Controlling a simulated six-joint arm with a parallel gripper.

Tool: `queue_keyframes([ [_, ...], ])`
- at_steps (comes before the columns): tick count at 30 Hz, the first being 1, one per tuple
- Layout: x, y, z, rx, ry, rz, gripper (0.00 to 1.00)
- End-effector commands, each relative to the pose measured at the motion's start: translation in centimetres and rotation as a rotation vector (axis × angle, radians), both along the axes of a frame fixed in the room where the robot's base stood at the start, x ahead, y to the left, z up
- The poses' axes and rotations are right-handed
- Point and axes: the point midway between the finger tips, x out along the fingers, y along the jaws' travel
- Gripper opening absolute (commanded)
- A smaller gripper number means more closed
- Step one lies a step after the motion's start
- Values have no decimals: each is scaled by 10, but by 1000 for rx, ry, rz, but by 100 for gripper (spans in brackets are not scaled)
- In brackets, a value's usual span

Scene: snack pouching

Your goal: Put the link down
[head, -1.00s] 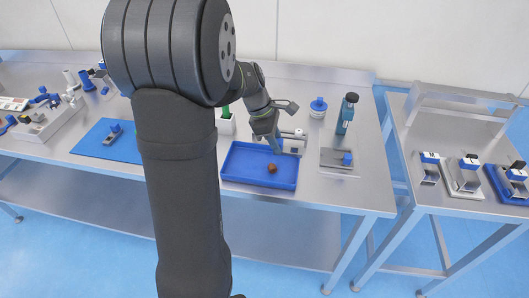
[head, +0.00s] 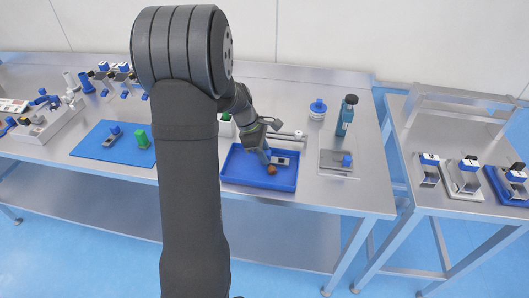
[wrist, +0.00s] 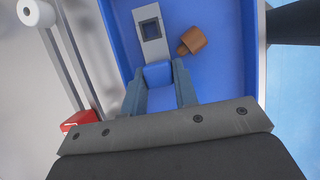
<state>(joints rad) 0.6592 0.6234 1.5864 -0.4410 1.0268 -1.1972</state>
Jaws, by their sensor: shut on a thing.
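The link is a grey bar with a dark square recess and a blue block at one end; it shows in the wrist view (wrist: 148,28) and in the head view (head: 281,161). My gripper (wrist: 158,80) is shut on its blue block, one finger on each side. In the head view my gripper (head: 266,157) points down inside the blue tray (head: 240,184). The link is over or on the tray floor; I cannot tell whether it touches. A brown piece (wrist: 192,40) lies in the tray close beside the link, also seen in the head view (head: 272,170).
A blue mat (head: 88,148) with a grey-and-blue piece and a green block (head: 142,139) lies to the left. A blue-capped jar (head: 318,109) and a bottle (head: 346,115) stand behind. The tray's right part is free.

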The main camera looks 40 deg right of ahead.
Motion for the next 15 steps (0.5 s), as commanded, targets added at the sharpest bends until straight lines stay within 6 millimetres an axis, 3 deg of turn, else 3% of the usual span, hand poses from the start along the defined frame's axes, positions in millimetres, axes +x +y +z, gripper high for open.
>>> queue_keyframes([
  [1, 0, 0, -2, 1, 1, 0, 0],
  [2, 0, 0, -2, 1, 1, 0, 33],
  [4, 0, 0, -1, 1, 1, 0, 46],
  [15, 0, 0, 3, -1, -1, 0, 48],
])
